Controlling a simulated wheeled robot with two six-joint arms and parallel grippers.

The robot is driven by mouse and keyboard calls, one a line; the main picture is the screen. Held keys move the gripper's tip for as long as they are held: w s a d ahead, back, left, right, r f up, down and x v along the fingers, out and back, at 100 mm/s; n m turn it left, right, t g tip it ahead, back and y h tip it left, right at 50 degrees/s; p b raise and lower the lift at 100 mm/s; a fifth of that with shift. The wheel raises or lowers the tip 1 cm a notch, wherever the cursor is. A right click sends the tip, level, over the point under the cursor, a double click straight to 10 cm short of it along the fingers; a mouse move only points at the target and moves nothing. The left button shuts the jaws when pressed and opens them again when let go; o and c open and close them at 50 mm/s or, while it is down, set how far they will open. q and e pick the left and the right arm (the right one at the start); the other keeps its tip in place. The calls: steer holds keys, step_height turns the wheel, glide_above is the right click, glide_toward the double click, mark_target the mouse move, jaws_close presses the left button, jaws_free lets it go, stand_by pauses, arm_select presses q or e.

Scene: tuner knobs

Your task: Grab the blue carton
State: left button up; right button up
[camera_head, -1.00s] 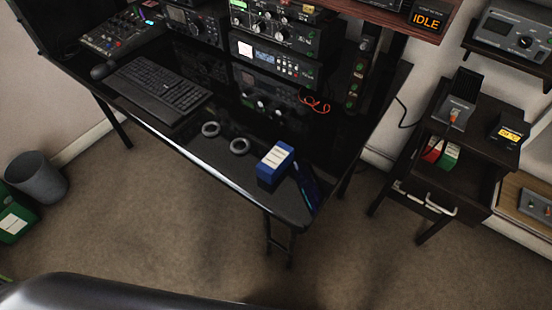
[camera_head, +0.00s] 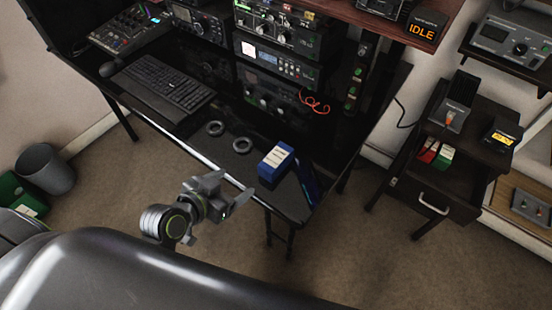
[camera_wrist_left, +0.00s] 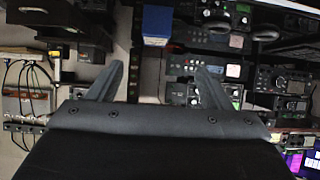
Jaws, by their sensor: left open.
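The blue carton (camera_head: 269,169), with a pale label on top, stands near the front edge of the black desk (camera_head: 185,142), toward its right corner. In the left wrist view the blue carton (camera_wrist_left: 157,22) shows at the top, beyond the fingertips. My left gripper (camera_head: 237,183) is open and empty, in front of the desk edge, to the left of and nearer than the carton. In the left wrist view its two fingers (camera_wrist_left: 160,68) stand well apart with nothing between them. My right gripper is not in view.
Two grey rings (camera_head: 229,137) lie left of the carton, and a dark slanted panel (camera_head: 307,182) stands close on its right. Rack units (camera_head: 275,65) and a red cable (camera_head: 314,103) are behind. A keyboard (camera_head: 160,87) lies at left. A side cart (camera_head: 455,180) stands at right.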

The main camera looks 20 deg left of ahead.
arm_select(q)
steer(key=r, duration=0.1)
steer(key=p, duration=0.1)
glide_toward(275, 158)
steer(key=x, duration=0.2)
steer(key=shift+w+f, duration=0.15)
steer(key=shift+w, duration=0.25)
steer(key=shift+w+d+f+p, duration=0.3)
steer(key=shift+w+p, duration=0.1)
steer(key=shift+w, duration=0.1)
steer(key=shift+p+x, duration=0.3)
steer(key=shift+x, duration=1.75)
steer(key=c, duration=1.1)
